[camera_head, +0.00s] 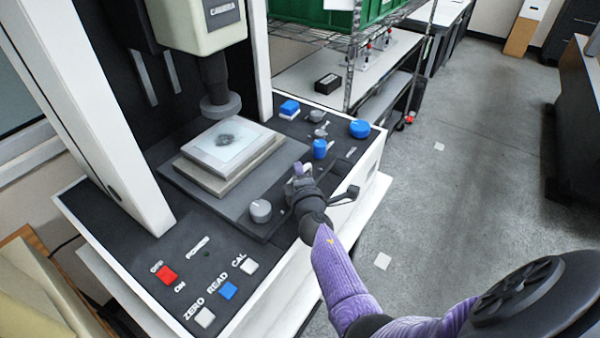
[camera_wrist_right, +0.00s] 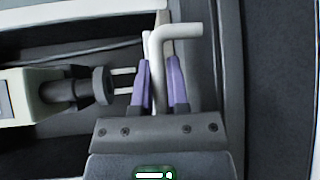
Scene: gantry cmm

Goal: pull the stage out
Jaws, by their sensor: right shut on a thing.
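The stage (camera_head: 228,148) is a light square plate with a glassy top and a dark spot on it, seated on a wider dark slab (camera_head: 185,175) on the machine bed. My right gripper (camera_head: 299,172) is at the front right edge of the slab. In the right wrist view, its purple fingers (camera_wrist_right: 160,75) are closed around a pale bent handle (camera_wrist_right: 182,32), whose end bends to the right above the fingertips. My left gripper is not in the head view.
The camera head (camera_head: 220,104) hangs over the stage. A grey knob (camera_head: 261,210) sits close to my right gripper. Blue knobs (camera_head: 320,149) stand behind it. Red, blue and white buttons (camera_head: 228,291) line the front panel. Open floor (camera_head: 450,180) lies to the right.

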